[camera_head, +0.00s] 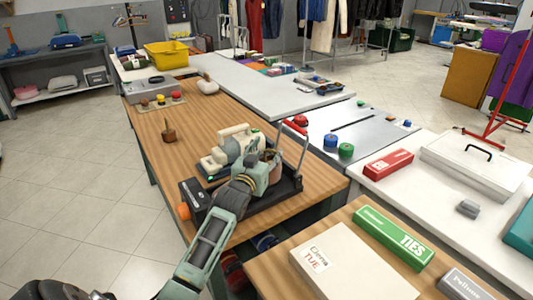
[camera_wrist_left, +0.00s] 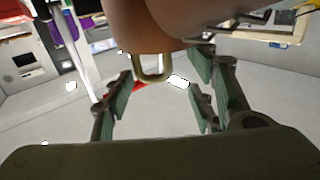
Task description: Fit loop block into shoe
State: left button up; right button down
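My left gripper (camera_head: 264,172) reaches over the wooden table, beside a cream machine (camera_head: 228,148) and above a black tray-like base with upright rails (camera_head: 290,188). In the left wrist view the fingers (camera_wrist_left: 160,92) are spread apart. A brown body (camera_wrist_left: 150,25) with an olive loop (camera_wrist_left: 152,68) hangs at the top of that view. The loop appears between the fingers, with a gap on each side. The gripper hides most of what is at its tips in the head view. A small brown block with a stem (camera_head: 168,133) stands farther back. I cannot identify the shoe surely.
A black box (camera_head: 194,196) and an orange ball (camera_head: 184,211) sit at the near left table edge. A grey board (camera_head: 355,125) with blue and green round pieces lies to the right. The table's left middle is fairly clear.

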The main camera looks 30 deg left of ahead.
pick_arm(q)
jog(key=shift+r, duration=0.3)
jog(key=shift+r+p, duration=0.35)
jog(key=shift+r, duration=0.15)
jog(key=b+v, duration=0.1)
jog(key=v, duration=1.1)
jog(key=shift+f, duration=0.15)
